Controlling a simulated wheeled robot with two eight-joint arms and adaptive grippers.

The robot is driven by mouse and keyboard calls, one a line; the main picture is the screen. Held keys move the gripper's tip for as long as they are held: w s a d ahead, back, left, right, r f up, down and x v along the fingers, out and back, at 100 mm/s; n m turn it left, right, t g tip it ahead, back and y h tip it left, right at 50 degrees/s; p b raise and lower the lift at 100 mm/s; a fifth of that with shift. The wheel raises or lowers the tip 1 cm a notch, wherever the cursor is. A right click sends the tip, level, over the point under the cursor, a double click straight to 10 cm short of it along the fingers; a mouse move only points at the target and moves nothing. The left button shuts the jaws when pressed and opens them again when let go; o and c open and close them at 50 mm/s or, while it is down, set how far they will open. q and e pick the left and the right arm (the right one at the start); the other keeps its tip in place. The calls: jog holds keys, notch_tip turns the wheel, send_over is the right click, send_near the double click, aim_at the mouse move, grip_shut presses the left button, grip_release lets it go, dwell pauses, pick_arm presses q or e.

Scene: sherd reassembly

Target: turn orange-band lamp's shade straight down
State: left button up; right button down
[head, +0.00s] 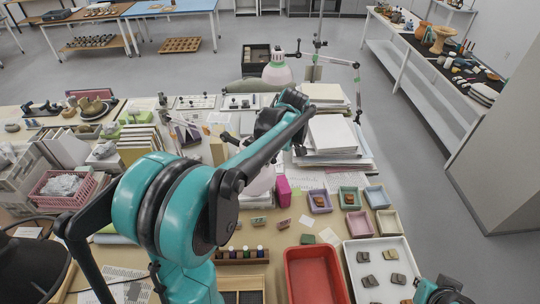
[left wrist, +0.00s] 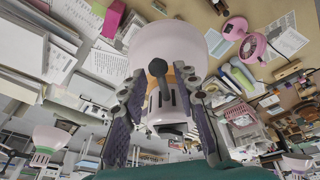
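The orange-band lamp's shade (head: 258,182) is pale pinkish white and partly hidden behind my left arm in the head view. In the left wrist view the shade (left wrist: 165,42) is close up, its wide end at the top of the picture, with an orange band at its narrow neck. A dark grey rounded knob stands in front of the band. My left gripper (left wrist: 163,82) has one finger on each side of the neck and appears shut on it; the contact itself is partly hidden. My right gripper (head: 447,295) only edges into the bottom right of the head view.
A green-band lamp (head: 277,72) stands behind. Stacked papers and books (head: 333,135) lie right of my left arm. A red tray (head: 315,275), a white tray (head: 352,262) with sherds and several small coloured boxes fill the front right. A pink block (head: 283,192) stands near the shade.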

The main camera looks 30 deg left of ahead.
pick_arm(q)
jog(key=shift+a+r, duration=0.1)
jog(key=shift+r, duration=0.1)
jog(key=v, duration=1.1)
jog(key=shift+d+r, duration=0.3)
jog(key=shift+f, duration=0.1)
